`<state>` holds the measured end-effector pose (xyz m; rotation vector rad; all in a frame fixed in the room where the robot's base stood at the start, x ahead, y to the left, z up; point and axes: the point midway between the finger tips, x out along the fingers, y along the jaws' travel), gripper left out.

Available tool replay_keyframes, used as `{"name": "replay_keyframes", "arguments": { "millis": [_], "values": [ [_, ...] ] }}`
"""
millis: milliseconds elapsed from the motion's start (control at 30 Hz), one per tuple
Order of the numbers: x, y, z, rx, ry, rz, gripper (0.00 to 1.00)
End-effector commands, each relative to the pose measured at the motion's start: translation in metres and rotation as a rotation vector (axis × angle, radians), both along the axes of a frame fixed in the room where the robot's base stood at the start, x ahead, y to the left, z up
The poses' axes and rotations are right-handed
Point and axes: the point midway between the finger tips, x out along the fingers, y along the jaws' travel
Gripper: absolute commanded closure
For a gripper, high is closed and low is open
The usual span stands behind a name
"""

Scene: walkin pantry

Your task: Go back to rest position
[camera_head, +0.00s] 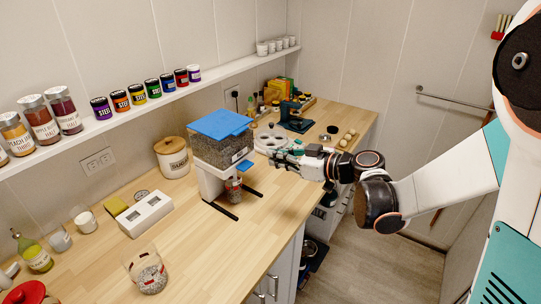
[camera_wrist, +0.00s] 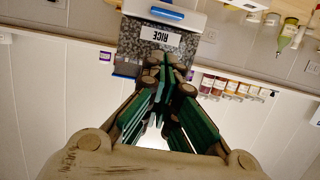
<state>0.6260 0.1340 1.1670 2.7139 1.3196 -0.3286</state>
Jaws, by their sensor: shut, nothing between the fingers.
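My gripper (camera_head: 279,157) is held above the wooden counter, to the right of a blue-lidded dispenser (camera_head: 222,143). In the wrist view my gripper (camera_wrist: 168,62) has its fingers together with nothing between them, and the dispenser (camera_wrist: 158,38) labelled RICE shows just beyond the fingertips. I cannot tell whether the fingertips touch it. My arm (camera_head: 440,190) reaches in from the right of the head view.
The wooden counter (camera_head: 200,255) holds a small jar (camera_head: 233,190) at the dispenser, a glass jar (camera_head: 148,272), a canister (camera_head: 172,157) and a white box (camera_head: 146,215). A shelf (camera_head: 130,113) with several jars runs along the wall. The floor (camera_head: 365,265) is clear.

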Motion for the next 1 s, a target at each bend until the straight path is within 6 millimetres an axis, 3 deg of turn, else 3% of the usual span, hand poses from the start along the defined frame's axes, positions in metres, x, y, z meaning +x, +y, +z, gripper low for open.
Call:
{"name": "replay_keyframes", "arguments": {
  "millis": [333, 467, 767, 1000],
  "values": [
    [-0.001, 0.0, 0.0, -0.002, 0.007, -0.002, 1.0],
    [-0.012, 0.0, 0.002, -0.023, 0.063, -0.018, 1.0],
    [-0.072, -0.013, 0.0, -0.128, 0.322, -0.151, 1.0],
    [-0.128, -0.038, -0.007, -0.212, 0.491, -0.321, 1.0]
  ]
}}
